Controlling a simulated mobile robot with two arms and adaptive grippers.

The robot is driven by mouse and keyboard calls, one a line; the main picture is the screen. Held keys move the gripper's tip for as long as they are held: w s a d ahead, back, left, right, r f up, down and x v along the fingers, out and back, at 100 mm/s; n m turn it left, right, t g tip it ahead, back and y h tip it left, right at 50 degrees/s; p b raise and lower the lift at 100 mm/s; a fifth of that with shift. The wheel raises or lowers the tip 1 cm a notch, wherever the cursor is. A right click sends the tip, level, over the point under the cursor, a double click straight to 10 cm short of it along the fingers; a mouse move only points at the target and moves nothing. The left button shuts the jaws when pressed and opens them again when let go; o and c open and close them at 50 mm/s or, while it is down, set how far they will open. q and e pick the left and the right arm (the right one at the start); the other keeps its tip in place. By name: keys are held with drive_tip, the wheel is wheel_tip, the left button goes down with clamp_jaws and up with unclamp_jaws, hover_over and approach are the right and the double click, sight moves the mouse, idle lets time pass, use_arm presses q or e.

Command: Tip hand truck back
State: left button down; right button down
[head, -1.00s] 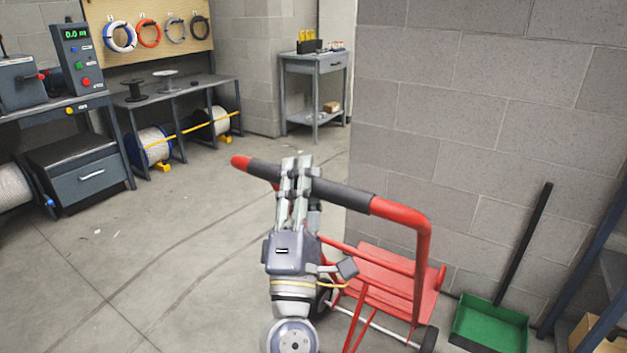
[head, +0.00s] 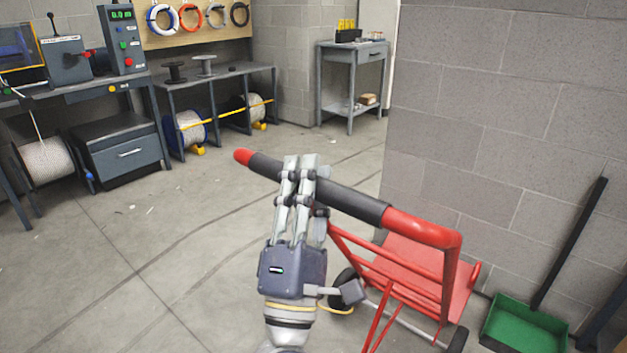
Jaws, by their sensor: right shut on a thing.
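The red hand truck (head: 448,280) stands in the lower right, near the block wall, with its handle toward me. The handle has a black grip (head: 350,203) and red ends. My right gripper (head: 302,170) is shut on the black grip, left of its middle. The hand truck's red plate lies behind its rails, and black wheels show at either side of its axle. The lower frame is cut off by the bottom edge. My left gripper is not in view.
A green dustpan (head: 522,325) with a black upright handle stands by the wall (head: 480,110) at right. Workbenches (head: 232,80) with reels, a control box (head: 122,42) and a drawer cabinet (head: 122,145) are at the back left. The concrete floor (head: 150,230) at left is clear.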

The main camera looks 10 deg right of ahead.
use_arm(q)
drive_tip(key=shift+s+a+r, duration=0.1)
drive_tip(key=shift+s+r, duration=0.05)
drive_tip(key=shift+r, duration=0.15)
use_arm(e)
drive_tip(key=shift+a+f+y, duration=0.2)
drive_tip(key=shift+f+y, duration=0.1)
drive_tip(key=shift+f, duration=0.4)
drive_tip(key=c, duration=1.3)
unclamp_jaws()
drive_tip(key=shift+d, duration=0.15)
drive_tip(key=shift+w+d, duration=0.1)
drive_tip(key=shift+r, duration=0.2)
drive_tip(key=v, duration=1.2)
